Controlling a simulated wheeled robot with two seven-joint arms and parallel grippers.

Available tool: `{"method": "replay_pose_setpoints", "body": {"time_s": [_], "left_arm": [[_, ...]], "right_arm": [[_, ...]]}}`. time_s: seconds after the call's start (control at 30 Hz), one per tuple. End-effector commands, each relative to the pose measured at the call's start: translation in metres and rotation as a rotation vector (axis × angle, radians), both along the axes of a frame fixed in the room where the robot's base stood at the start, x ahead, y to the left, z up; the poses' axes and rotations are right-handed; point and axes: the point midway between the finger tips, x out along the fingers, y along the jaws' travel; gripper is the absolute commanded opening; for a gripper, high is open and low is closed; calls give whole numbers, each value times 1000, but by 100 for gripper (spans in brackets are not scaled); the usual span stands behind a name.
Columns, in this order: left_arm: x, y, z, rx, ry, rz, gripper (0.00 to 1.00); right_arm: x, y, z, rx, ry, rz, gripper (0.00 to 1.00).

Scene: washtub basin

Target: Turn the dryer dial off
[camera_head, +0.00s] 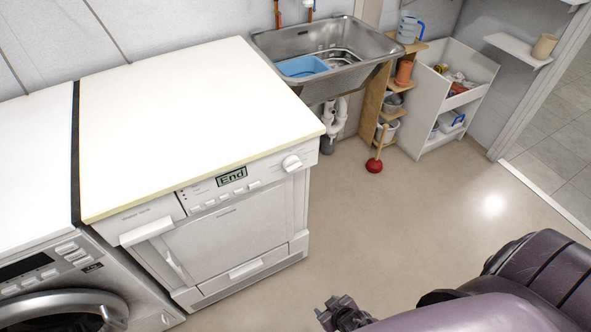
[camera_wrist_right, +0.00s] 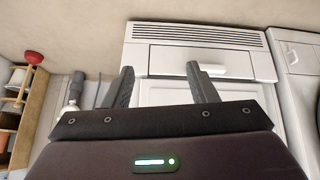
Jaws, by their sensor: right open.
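The white dryer (camera_head: 235,240) stands left of centre in the head view, with a display reading "End" on its panel. Its dial (camera_head: 292,163) is a round white knob near the panel's right end, with a raised grip. My right gripper (camera_head: 336,309) is low in the head view, in front of the dryer and well apart from the dial. In the right wrist view its two fingers (camera_wrist_right: 161,80) are spread with nothing between them. The dryer's lower front (camera_wrist_right: 195,60) shows beyond them, upside down; the dial is not visible there. My left gripper is not in view.
A washing machine (camera_head: 60,290) stands left of the dryer. A red plunger (camera_head: 374,166) stands by wooden shelves (camera_head: 372,105) and a white cabinet (camera_head: 425,95). The middle floor is clear.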

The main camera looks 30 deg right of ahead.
Motion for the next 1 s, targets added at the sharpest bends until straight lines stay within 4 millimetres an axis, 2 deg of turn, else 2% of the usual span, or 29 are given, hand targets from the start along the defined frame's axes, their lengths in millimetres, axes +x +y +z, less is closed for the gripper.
{"method": "replay_pose_setpoints", "body": {"time_s": [0.03, 0.07, 0.1, 0.17, 0.2, 0.3, 0.4, 0.43, 0.5, 0.6, 0.73, 1.0], "left_arm": [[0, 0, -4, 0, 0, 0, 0], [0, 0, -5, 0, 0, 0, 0], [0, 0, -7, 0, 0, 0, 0], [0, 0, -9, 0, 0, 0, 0], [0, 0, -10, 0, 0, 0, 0], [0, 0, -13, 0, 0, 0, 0], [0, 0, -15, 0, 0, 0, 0], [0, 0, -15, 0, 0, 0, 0], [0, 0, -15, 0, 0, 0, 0], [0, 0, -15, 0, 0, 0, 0], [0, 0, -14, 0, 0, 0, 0], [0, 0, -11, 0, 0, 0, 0]], "right_arm": [[40, -4, 32, 3, -124, -5, 59], [62, -7, 54, 5, -196, -7, 63], [89, -11, 84, 5, -292, -10, 66], [123, -15, 134, 7, -435, -11, 66], [142, -18, 167, 7, -523, -10, 66], [173, -24, 245, 3, -717, -5, 66], [188, -26, 305, 0, -859, 3, 66], [191, -27, 318, -1, -889, 4, 66], [194, -27, 341, -3, -942, 8, 66], [198, -27, 356, -4, -975, 9, 66], [213, -27, 359, -4, -980, 9, 66], [255, -25, 358, -3, -979, 9, 66]]}}
